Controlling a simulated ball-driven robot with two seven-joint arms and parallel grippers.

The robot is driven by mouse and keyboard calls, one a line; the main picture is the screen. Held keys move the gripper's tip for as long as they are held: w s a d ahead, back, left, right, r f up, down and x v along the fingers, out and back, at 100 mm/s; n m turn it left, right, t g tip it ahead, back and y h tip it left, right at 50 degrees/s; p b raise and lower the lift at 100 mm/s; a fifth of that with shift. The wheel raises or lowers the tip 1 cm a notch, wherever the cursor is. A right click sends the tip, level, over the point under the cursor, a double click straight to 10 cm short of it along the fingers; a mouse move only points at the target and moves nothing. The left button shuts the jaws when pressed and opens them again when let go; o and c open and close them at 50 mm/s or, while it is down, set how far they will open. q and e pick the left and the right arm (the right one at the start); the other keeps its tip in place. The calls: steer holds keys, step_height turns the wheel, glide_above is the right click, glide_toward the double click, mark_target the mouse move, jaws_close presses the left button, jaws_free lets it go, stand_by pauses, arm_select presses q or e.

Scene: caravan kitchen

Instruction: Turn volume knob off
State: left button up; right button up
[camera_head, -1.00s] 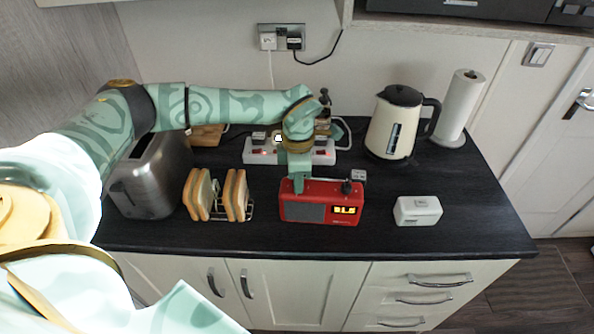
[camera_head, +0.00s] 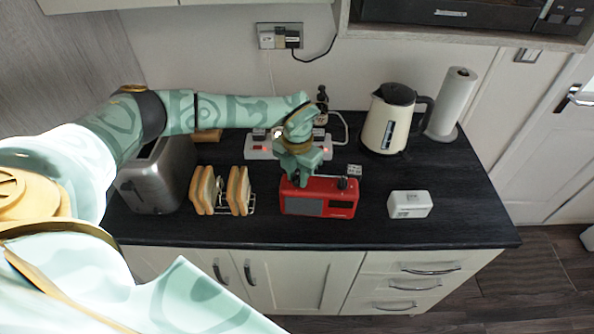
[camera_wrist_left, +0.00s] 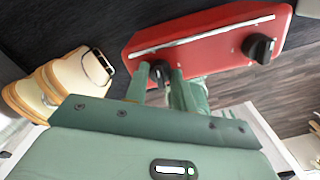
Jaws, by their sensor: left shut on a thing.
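The red radio (camera_head: 325,187) stands on the dark worktop, and its display (camera_head: 342,205) is dark. Its top, with a silver strip along it, fills the upper part of the left wrist view (camera_wrist_left: 210,35). One black knob (camera_wrist_left: 159,69) sits between my left fingertips; a second black knob (camera_wrist_left: 259,48) stands free at the other end, and it also shows in the head view (camera_head: 343,183). My left gripper (camera_head: 298,178) is over the left end of the radio, its fingers (camera_wrist_left: 160,76) closed around the first knob. The fingers partly hide that knob.
A toast rack with bread slices (camera_head: 238,190) and a steel toaster (camera_head: 158,182) stand left of the radio. A white box (camera_head: 409,205) is to its right. A kettle (camera_head: 386,125) and paper roll (camera_head: 452,103) stand behind right. A power strip (camera_head: 262,149) lies behind.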

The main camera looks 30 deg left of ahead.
mark_target(298, 177)
arm_select(q)
steer(key=shift+n, duration=0.7)
steer(key=shift+p, duration=0.3)
steer(key=o, duration=1)
steer(key=shift+r, duration=0.1)
step_height(298, 177, up, 16)
steer(key=shift+r, duration=0.1)
